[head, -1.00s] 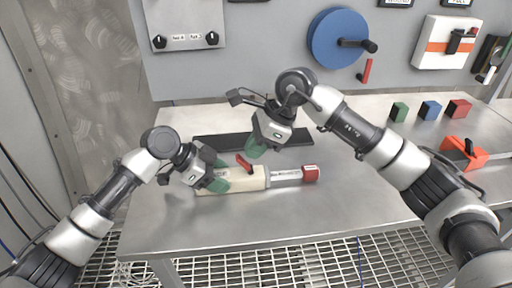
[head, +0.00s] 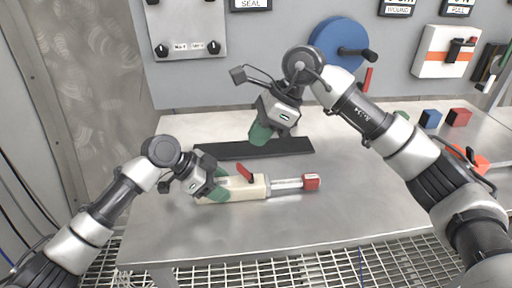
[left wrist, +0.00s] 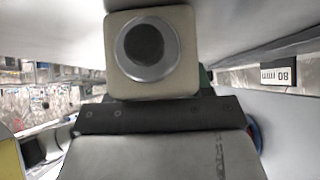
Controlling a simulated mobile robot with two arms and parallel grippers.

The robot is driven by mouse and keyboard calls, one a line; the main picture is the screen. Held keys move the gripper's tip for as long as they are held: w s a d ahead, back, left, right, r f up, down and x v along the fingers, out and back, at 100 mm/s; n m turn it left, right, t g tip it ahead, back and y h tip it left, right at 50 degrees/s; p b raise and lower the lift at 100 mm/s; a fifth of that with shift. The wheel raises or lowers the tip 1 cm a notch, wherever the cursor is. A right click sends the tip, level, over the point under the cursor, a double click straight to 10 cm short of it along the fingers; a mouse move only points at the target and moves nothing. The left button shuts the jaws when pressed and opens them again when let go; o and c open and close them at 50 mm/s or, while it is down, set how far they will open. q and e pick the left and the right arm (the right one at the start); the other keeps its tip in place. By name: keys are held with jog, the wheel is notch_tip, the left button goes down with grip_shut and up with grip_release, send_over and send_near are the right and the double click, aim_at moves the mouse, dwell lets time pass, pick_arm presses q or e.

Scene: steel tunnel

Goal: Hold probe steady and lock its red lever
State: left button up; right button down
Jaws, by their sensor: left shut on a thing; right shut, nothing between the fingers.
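The probe (head: 250,188) has a cream body, a silver shaft and a red end block (head: 311,182). It lies lengthwise low over the steel table, its shaft pointing right. Its red lever (head: 245,172) stands tilted on top of the body, upper end to the left. My left gripper (head: 214,186) is shut on the probe's left part and hides some of it. In the left wrist view, the probe's cream end (left wrist: 180,85) shows a dark round hole in a grey ring. My right gripper (head: 259,134) is shut and empty, above and behind the lever, apart from it.
A black strip (head: 235,151) lies on the table (head: 340,215) behind the probe. Blue (head: 430,119) and red (head: 458,117) blocks stand at the back right. A blue wheel (head: 332,38) with a handle is on the wall. The table in front of the probe is clear.

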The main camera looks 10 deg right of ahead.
jog(key=r, duration=0.3)
jog(key=d+r, duration=0.1)
jog(key=r, duration=0.1)
jog(key=shift+r, duration=0.3)
pick_arm(q)
jog(key=o, duration=1.2)
